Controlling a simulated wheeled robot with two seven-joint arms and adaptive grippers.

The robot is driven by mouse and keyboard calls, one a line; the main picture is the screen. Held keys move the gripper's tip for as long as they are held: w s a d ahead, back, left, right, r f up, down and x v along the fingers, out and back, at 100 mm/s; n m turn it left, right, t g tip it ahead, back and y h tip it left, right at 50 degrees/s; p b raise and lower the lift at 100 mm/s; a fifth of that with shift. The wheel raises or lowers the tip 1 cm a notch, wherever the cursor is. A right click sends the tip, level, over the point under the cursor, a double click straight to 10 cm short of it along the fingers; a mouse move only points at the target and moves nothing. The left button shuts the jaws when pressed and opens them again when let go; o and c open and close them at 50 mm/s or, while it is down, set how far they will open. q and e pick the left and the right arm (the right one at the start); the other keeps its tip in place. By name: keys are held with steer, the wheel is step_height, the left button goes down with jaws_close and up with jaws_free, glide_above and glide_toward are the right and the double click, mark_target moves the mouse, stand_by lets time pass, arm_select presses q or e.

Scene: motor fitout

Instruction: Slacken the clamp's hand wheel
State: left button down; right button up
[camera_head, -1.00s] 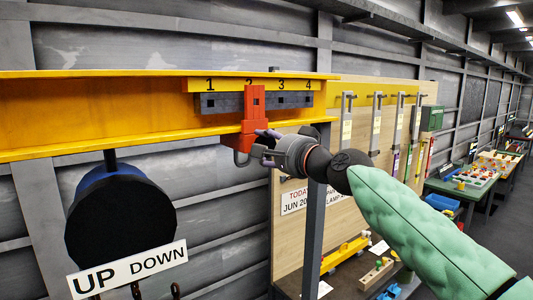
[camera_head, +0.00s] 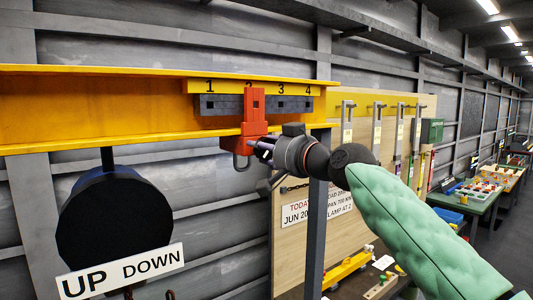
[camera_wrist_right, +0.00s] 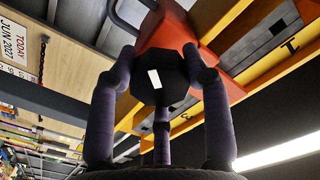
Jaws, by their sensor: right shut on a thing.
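The red clamp (camera_head: 256,104) sits on the yellow beam (camera_head: 90,105) at the number 2 mark, with a grey loop under it. It also shows behind the fingers in the right wrist view (camera_wrist_right: 172,32). Its dark, many-sided hand wheel (camera_wrist_right: 160,72) bears a white mark, tilted a little. My right gripper (camera_head: 262,146) comes in from the right, below the beam. Its fingers close around the hand wheel, one on each side and one below. In the head view the fingers and wrist hide the wheel. My left gripper is not in view.
A black cylinder (camera_head: 115,225) hangs under the beam at the left, with an UP DOWN sign (camera_head: 124,270) below. A grey post (camera_head: 316,235) stands under the beam's right end. A wooden board (camera_head: 380,150) with hanging tools is behind my right arm.

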steer(key=shift+s+d+r+n, duration=0.15)
steer(key=shift+r+n, duration=0.1)
steer(key=shift+r, duration=0.15)
steer(key=shift+s+d+r+n, duration=0.1)
steer(key=shift+d+r+n, duration=0.05)
steer(key=shift+r+n, duration=0.15)
steer(key=shift+r, duration=0.15)
steer(key=o, duration=1.2)
steer(key=shift+w+a, duration=0.1)
steer(key=shift+w, duration=0.15)
steer(key=shift+c, duration=0.2)
steer(key=shift+w+a+f, duration=0.1)
steer(key=shift+a+f, duration=0.05)
steer(key=shift+f, duration=0.05)
steer(key=shift+s+f, duration=0.1)
steer(key=shift+s, duration=0.1)
steer(key=v, duration=1.2)
steer(key=shift+f, duration=0.2)
